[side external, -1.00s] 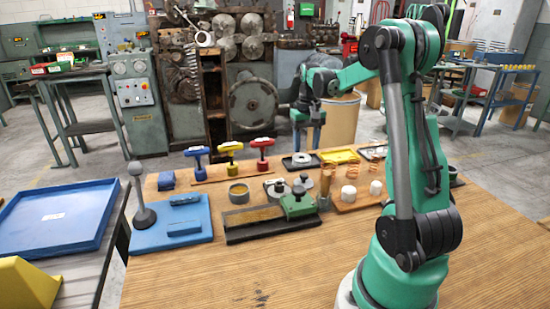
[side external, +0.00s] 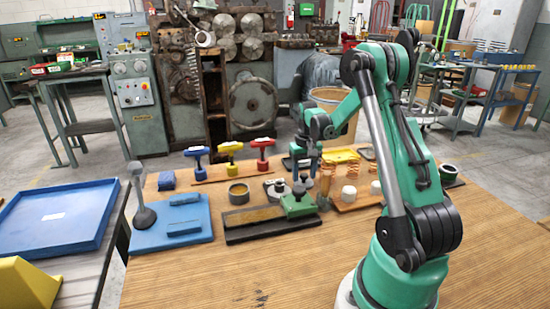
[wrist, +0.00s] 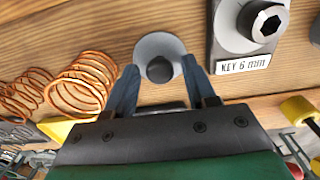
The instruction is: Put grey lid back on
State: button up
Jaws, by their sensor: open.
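A round grey lid (wrist: 142,46) with a dark knob lies on the wooden table in the wrist view. My gripper (wrist: 159,68) is open, with one blue-grey finger on each side of the knob. The fingers look apart from the knob, and the height between them is hard to tell. In the side external view my gripper hangs low over the rear middle of the table, and the lid there is hard to make out among several small round parts.
A dark plate marked KEY 6 mm (wrist: 243,65) with a hex socket is close by. Copper springs (wrist: 80,85) stand on the other side. A green block (side external: 298,205), coloured T-handles (side external: 230,149) and a blue mat (side external: 170,230) crowd the table. The front is clear.

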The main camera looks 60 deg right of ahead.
grip_shut()
jog(key=shift+r, duration=0.2)
jog(key=shift+r, duration=0.4)
